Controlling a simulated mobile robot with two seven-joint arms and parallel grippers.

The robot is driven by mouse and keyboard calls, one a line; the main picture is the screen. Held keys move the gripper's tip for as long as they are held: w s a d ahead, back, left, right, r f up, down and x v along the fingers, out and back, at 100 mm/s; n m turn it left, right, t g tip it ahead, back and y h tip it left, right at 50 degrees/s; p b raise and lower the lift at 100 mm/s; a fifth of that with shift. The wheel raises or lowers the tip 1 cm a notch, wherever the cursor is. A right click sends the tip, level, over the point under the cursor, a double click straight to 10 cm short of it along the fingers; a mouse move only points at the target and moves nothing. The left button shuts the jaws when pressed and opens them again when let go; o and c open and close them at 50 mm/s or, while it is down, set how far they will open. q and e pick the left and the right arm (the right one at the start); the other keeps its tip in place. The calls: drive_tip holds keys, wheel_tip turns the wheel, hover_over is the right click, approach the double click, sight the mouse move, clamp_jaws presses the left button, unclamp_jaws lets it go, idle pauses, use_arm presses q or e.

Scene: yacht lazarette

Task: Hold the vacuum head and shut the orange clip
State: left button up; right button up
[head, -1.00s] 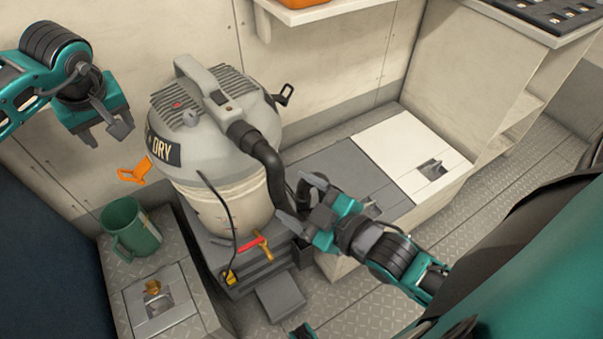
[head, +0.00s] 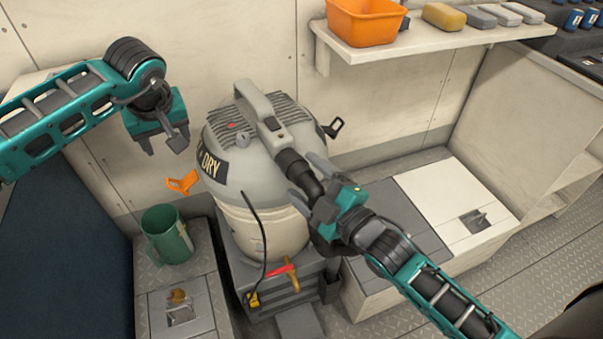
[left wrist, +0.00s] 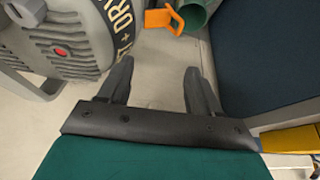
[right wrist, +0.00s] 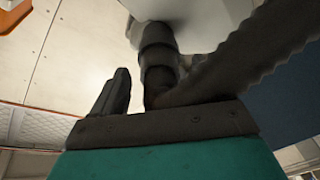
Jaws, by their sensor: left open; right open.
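The grey vacuum head (head: 228,165) with its handle sits on the cream drum (head: 262,236). The orange clip (head: 182,182) sticks out from the head's left side, swung away from it; it also shows in the left wrist view (left wrist: 163,18). My left gripper (head: 165,148) is open and empty, above the clip and left of the head. My right gripper (head: 308,180) is open at the black hose (head: 293,165) on the head's front right. In the right wrist view the hose (right wrist: 158,60) shows between the fingers; I cannot tell whether they touch it.
A dark clip (head: 334,128) sticks out on the head's right side. A green jug (head: 168,236) stands on the left locker. An orange bin (head: 364,22) is on the shelf.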

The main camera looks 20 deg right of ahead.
drive_tip(key=shift+x, duration=1.1)
drive_tip(key=shift+c, duration=0.2)
clamp_jaws()
